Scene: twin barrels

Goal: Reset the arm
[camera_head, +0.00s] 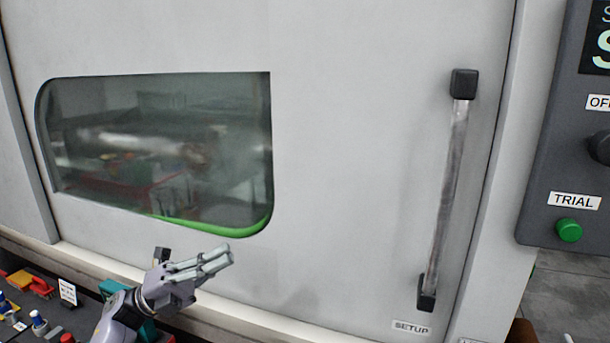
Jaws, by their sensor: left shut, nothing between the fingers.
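My left gripper (222,257) is low in the head view, left of the middle. Its fingers are together with nothing between them, and they point right and slightly up. It is in front of the lower part of a large light grey machine door (350,150) and below the door's window. Whether it touches the door I cannot tell. My right gripper does not show.
The door has a dark window (160,150) and a vertical metal handle (448,190) at right. A control panel (550,150) with a green TRIAL button (569,231) stands at far right. Several small coloured items crowd the lower left.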

